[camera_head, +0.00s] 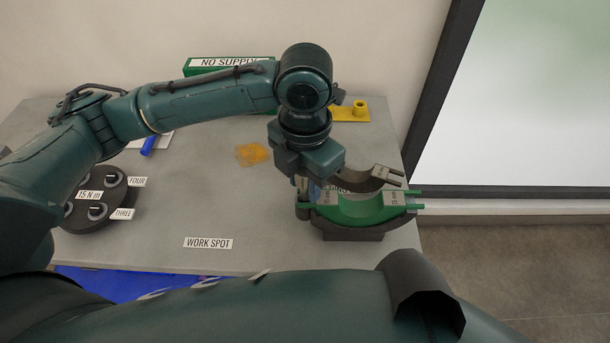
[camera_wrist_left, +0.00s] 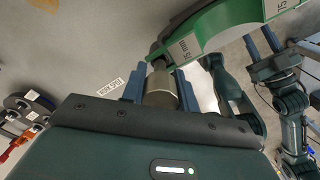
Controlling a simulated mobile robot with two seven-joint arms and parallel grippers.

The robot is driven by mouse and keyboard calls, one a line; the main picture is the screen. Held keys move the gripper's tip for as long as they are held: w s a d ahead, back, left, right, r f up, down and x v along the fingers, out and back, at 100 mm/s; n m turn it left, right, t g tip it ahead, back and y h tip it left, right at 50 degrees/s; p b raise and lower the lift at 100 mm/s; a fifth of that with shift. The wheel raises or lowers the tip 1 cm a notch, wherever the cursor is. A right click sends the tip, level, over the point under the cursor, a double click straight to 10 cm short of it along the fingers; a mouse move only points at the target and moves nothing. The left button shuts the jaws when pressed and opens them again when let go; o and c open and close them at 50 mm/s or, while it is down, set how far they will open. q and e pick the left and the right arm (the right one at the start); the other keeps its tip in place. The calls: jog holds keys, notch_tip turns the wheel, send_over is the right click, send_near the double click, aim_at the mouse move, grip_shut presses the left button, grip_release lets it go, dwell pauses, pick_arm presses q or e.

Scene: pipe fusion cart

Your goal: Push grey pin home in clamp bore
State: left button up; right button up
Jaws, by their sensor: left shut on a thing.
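The clamp stands at the right front of the table in the head view, with a green lower half (camera_head: 362,212) and a raised brown-grey upper half (camera_head: 365,180). In the left wrist view its green band (camera_wrist_left: 215,28) is at the top. My left gripper (camera_head: 308,190) points down at the clamp's left end. In the left wrist view its blue fingers (camera_wrist_left: 160,72) are shut on the grey pin (camera_wrist_left: 160,90). The pin's far end is close to the clamp end; its depth in the bore is hidden. My right gripper (camera_wrist_left: 262,42) is open and empty.
A dark round holder (camera_head: 98,215) labelled 15 N m stands at the left. A green NO SUPPLY box (camera_head: 230,65), a yellow part (camera_head: 350,112) and an orange translucent piece (camera_head: 252,154) lie farther back. The table around the WORK SPOT label (camera_head: 208,243) is clear.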

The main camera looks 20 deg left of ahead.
pick_arm(q)
jog(key=shift+f, duration=0.5)
jog(key=shift+f+b, duration=0.4)
jog(key=o, duration=0.6)
jog(key=shift+c, duration=0.2)
jog(key=o, duration=0.5)
jog(key=shift+c, duration=0.2)
jog(key=shift+o, duration=0.2)
jog(key=shift+s+f, duration=0.1)
jog(key=shift+r, duration=0.3)
notch_tip(320, 180, up, 13)
jog(key=shift+f, duration=0.1)
